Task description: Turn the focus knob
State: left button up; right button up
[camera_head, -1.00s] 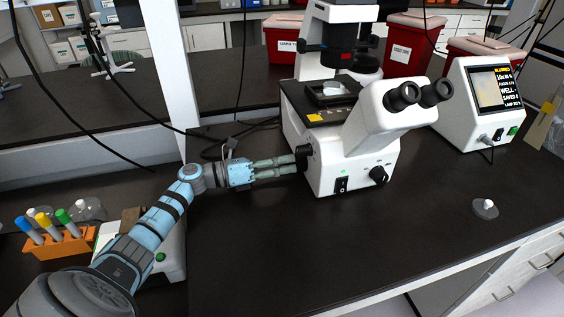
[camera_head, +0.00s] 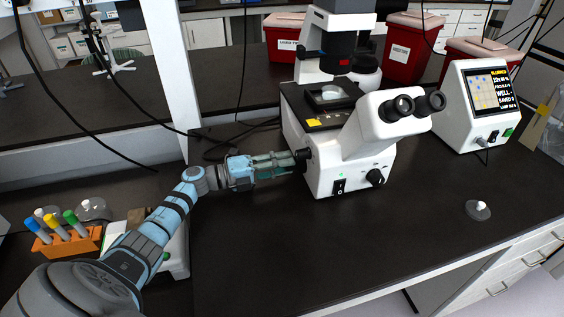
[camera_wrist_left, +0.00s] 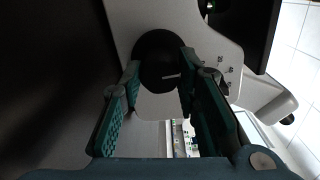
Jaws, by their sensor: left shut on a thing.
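The white microscope (camera_head: 345,165) stands on the dark bench. Its black focus knob (camera_head: 302,155) sticks out of the left side and is partly hidden by my fingers. My left gripper (camera_head: 293,160) reaches in from the left and is shut on the knob. In the left wrist view the round black knob (camera_wrist_left: 158,48) lies between the green-padded fingertips of the gripper (camera_wrist_left: 160,61), one on each side. A white line shows on the knob's face. My right gripper is not in view.
A monitor box (camera_head: 480,105) with a lit screen stands right of the microscope. An orange rack (camera_head: 70,243) with coloured-cap tubes is at the left. Red bins (camera_head: 410,50) stand behind. A small clear dish (camera_head: 478,210) lies at the right. The front bench is clear.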

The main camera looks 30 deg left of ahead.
pick_arm(q)
jog(key=shift+r+n+p, duration=0.1)
jog(key=shift+n+p, duration=0.3)
jog(key=shift+n, duration=0.8)
jog(key=o, duration=1.2)
jog(key=v, duration=1.2)
jog(key=shift+a, duration=0.1)
